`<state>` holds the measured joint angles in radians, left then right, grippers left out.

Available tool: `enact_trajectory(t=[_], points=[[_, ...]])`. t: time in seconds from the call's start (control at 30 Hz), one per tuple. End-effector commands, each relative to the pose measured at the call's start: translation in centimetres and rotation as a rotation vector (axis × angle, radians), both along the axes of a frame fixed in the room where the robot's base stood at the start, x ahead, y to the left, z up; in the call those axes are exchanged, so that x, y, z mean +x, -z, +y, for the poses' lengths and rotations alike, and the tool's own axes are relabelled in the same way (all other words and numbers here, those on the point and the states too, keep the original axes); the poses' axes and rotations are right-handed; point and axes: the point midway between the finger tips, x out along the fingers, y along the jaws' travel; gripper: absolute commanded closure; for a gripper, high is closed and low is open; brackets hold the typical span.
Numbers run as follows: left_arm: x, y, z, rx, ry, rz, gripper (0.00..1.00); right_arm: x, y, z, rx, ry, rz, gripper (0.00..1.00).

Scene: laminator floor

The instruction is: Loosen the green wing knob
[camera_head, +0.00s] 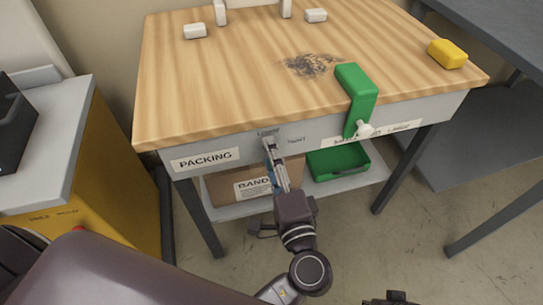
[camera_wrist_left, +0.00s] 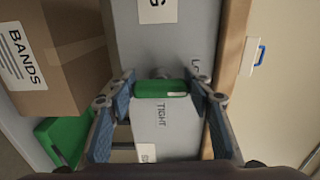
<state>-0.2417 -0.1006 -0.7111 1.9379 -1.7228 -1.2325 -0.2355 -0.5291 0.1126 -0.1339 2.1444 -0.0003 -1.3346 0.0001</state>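The green wing knob (camera_wrist_left: 163,88) shows in the left wrist view, on the grey front panel of the packing table, lying lengthwise between my left fingertips. My left gripper (camera_wrist_left: 163,82) has one finger at each end of the knob. The fingers are apart; I cannot tell whether they press on it or only stand around it. "TIGHT" and a partly hidden "LO..." are printed on the panel near the knob. In the head view my left gripper (camera_head: 268,143) is at the table's front panel and hides the knob. A dark part of my right gripper (camera_head: 391,298) shows at the bottom edge.
The wooden table top (camera_head: 230,75) carries a green bracket (camera_head: 357,88) at the front edge, a yellow block (camera_head: 447,54) and white blocks. A BANDS box (camera_head: 235,185) and a green tray (camera_head: 352,162) sit on the shelf below. A yellow cabinet (camera_head: 100,190) stands left.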

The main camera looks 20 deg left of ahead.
Motion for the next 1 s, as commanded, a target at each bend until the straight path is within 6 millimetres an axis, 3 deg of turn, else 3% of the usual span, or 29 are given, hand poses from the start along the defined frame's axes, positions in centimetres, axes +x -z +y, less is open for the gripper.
enact_trajectory(t=[0.13,0.5,1.0], points=[[0.0,0.0,0.0,0.001,0.0,0.001,0.36,0.0,0.0,0.0,0.0,0.0,0.0,0.74],[-0.6,0.1,-0.4,0.003,0.002,0.003,0.36,-0.1,0.1,0.1,0.0,-0.002,0.002,0.74],[-8.4,0.1,-5.7,0.002,0.001,0.005,0.36,0.0,0.0,0.0,0.001,-0.001,0.0,0.74]])
